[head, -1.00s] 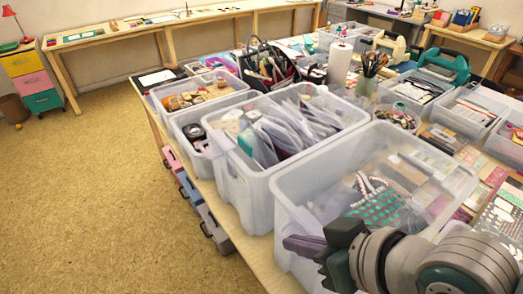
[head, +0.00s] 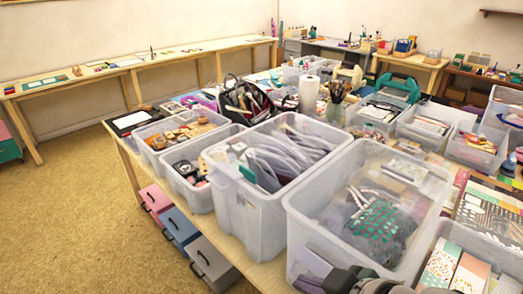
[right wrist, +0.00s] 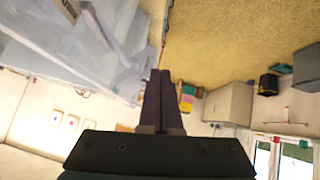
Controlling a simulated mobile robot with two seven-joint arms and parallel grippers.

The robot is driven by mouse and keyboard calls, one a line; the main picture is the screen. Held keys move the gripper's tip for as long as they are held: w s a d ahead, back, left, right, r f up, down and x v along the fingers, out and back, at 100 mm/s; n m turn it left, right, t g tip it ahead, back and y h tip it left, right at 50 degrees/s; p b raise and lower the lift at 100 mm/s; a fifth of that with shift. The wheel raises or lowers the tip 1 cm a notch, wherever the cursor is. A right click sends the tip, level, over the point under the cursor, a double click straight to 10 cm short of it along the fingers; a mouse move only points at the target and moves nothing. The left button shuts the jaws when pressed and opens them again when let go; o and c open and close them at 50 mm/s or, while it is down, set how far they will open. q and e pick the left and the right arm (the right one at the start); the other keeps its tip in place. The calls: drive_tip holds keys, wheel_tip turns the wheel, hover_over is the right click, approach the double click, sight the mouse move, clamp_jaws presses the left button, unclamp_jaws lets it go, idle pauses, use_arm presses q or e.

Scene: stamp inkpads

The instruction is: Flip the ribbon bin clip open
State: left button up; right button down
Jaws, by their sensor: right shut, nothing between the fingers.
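Several clear plastic bins stand on the table; I cannot tell for certain which is the ribbon bin. The near bin (head: 335,235) holds a green dotted bundle (head: 375,215) and dark strips. The middle bin (head: 250,215) holds clear packets and has a small teal clip-like part (head: 247,173) at its near left rim; whether that is the clip is unclear. My right gripper (head: 312,282) is low at the bottom of the head view, in front of the near bin. In the right wrist view its fingers (right wrist: 159,82) are together and empty, beside a clear bin wall (right wrist: 110,50). My left gripper is out of view.
Smaller bins with stamps (head: 180,130) stand farther back. Pink, blue and grey cases (head: 210,262) sit below the table's left edge. Another clear bin (head: 450,240) is at right. Open floor (head: 70,220) lies to the left.

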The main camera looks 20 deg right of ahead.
drive_tip(key=shift+d+r, duration=0.1)
drive_tip(key=shift+w+d+r, duration=0.15)
drive_tip(key=shift+w+d, duration=0.1)
drive_tip(key=shift+d, duration=0.4)
